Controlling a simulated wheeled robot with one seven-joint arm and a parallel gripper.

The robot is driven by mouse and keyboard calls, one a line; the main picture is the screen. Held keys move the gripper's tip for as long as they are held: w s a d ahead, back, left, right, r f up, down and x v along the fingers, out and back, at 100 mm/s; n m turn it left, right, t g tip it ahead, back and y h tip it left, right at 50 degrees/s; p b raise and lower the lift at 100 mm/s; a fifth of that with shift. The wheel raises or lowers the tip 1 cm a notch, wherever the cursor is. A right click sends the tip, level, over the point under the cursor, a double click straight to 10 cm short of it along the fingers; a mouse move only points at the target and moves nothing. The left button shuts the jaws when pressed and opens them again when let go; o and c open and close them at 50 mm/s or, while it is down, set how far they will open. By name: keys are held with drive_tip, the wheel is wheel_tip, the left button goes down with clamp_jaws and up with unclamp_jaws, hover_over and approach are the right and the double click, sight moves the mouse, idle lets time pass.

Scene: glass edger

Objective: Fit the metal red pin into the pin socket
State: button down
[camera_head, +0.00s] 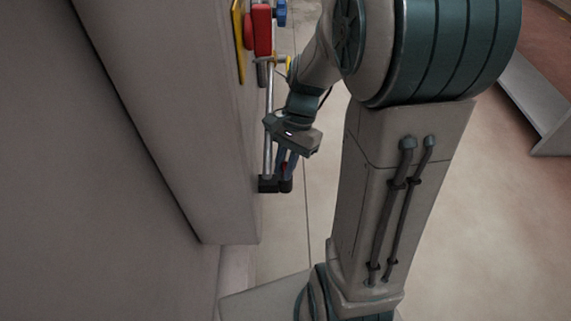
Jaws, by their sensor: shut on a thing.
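My gripper (286,170) points down beside the grey machine wall, with its blue fingers close together. A small black block (268,185), which looks like the pin socket, sits at the lower end of a metal rod. The fingertips and the pin are right at this block. I cannot tell whether the pin is inside it, touching it or just above it.
The metal rod (268,110) runs up along the wall, close to the left of my gripper. Above are a red box (262,30), a yellow plate (238,40) and a blue part (281,12). The grey machine wall (170,100) fills the left. Open floor (480,220) lies to the right.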

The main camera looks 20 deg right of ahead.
drive_tip(key=c, duration=1.4)
unclamp_jaws()
drive_tip(key=shift+f, duration=0.15)
drive_tip(key=shift+r, duration=0.3)
drive_tip(key=v, duration=1.2)
drive_tip(key=s+a+f+n+t+h, duration=0.3)
drive_tip(key=s+n+t, duration=0.3)
drive_tip(key=s+n, duration=0.4)
drive_tip(key=shift+s+a+f+n+h, duration=0.15)
drive_tip(key=shift+a+f+n+h, duration=0.1)
drive_tip(key=shift+a+n+h, duration=0.2)
drive_tip(key=shift+d, duration=0.1)
